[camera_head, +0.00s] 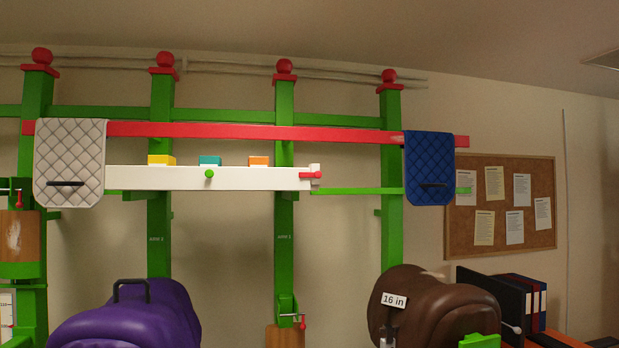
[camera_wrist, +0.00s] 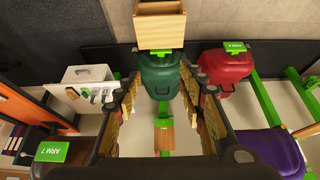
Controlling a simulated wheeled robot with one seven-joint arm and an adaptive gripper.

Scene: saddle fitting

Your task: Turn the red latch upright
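Several small red latches show in the head view. One red latch (camera_head: 311,175) lies sideways at the right end of the white shelf (camera_head: 230,179). Another red latch (camera_head: 303,321) is on the green bracket of a lower post and hangs down. A third red latch (camera_head: 18,198) is at the far left edge. I cannot tell which one the task means. My gripper (camera_wrist: 168,72) shows only in the wrist view, with its fingers wide apart and nothing between them. No red latch is clear in that view.
A purple saddle (camera_head: 135,318) and a brown saddle (camera_head: 430,310) stand low in front. Grey (camera_head: 70,150) and blue (camera_head: 428,160) pads hang on the red rail (camera_head: 230,131). The wrist view shows a dark green saddle (camera_wrist: 161,76) and a wooden box (camera_wrist: 160,25) beyond my fingers.

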